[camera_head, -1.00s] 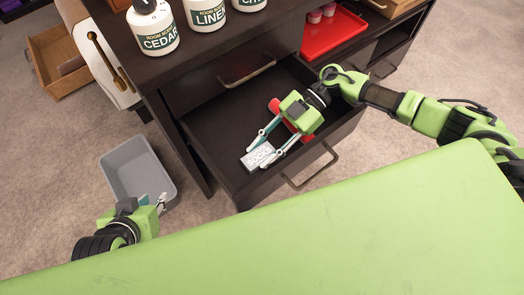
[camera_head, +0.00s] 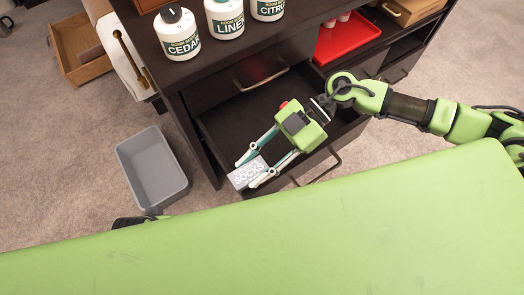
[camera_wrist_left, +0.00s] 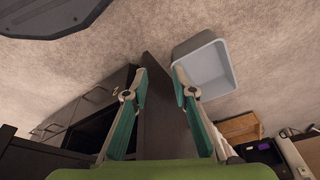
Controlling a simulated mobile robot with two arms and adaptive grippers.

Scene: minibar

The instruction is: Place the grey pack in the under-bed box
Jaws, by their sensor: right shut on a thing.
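A small grey-white pack (camera_head: 246,177) marked SOCKS is held between the fingertips of my right gripper (camera_head: 250,172). The gripper is above the front of an open dark drawer (camera_head: 222,128). A grey open bin (camera_head: 151,170) stands on the floor left of the drawer; I cannot tell whether it is the under-bed box. It also shows in the left wrist view (camera_wrist_left: 204,70), just beyond my left gripper (camera_wrist_left: 160,72). That gripper's fingers are apart and empty. In the head view, only a dark part of my left arm shows at the green edge.
White bottles (camera_head: 178,35) stand on the dark cabinet top. A red tray (camera_head: 345,38) is at upper right. A wooden box (camera_head: 80,50) lies on the floor at upper left. A broad green surface (camera_head: 260,240) fills the foreground. Carpet around the bin is clear.

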